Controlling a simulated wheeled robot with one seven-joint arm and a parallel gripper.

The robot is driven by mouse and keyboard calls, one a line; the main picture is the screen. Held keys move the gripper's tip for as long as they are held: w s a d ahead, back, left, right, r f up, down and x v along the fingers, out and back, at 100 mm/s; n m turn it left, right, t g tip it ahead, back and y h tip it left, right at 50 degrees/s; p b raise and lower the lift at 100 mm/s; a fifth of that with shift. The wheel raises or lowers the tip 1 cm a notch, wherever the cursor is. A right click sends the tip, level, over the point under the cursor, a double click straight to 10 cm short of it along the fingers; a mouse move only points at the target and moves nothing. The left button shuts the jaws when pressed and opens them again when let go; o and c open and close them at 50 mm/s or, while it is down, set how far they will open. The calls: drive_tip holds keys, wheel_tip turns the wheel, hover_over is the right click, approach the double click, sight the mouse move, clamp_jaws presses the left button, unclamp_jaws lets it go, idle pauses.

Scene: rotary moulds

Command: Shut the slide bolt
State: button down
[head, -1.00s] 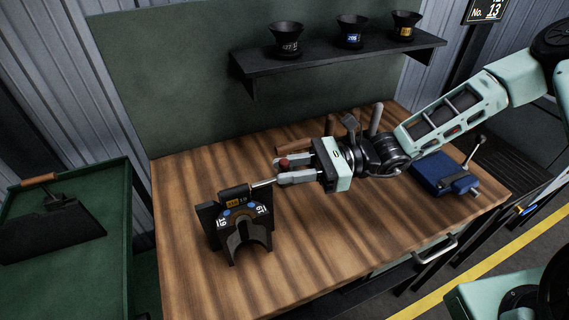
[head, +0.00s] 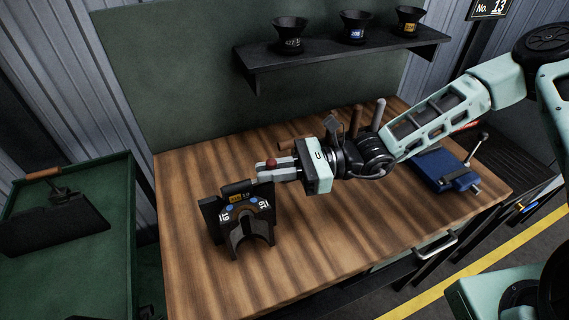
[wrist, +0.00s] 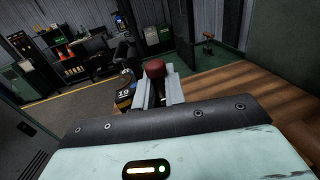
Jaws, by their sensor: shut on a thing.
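The dark mould (head: 243,221) stands upright on the wooden bench, with blue dots and white number labels on its face. The slide bolt's red knob (head: 271,163) is at the mould's upper right; it also shows in the wrist view (wrist: 155,67). My gripper (head: 268,172) is shut on the knob, one finger on each side of it. The fingertips are close beside the mould's top; I cannot tell if they touch it. No bare rod shows now between mould and fingers.
A blue vise (head: 441,169) sits at the bench's right end. Upright pegs (head: 378,115) stand behind my wrist. A shelf (head: 340,50) with three dark cups is above the bench. A green cart (head: 105,265) stands left. The bench front (head: 320,245) is clear.

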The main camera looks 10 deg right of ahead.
drive_tip(key=shift+a+r, duration=0.1)
drive_tip(key=c, duration=1.6)
unclamp_jaws()
drive_tip(key=shift+a, duration=0.1)
drive_tip(key=shift+d, duration=0.6)
drive_tip(key=w+d+b, duration=0.1)
drive_tip(key=d+b, duration=0.3)
drive_tip(key=d, duration=1.2)
drive_tip(key=shift+w, duration=0.2)
drive_tip(key=shift+s, duration=0.1)
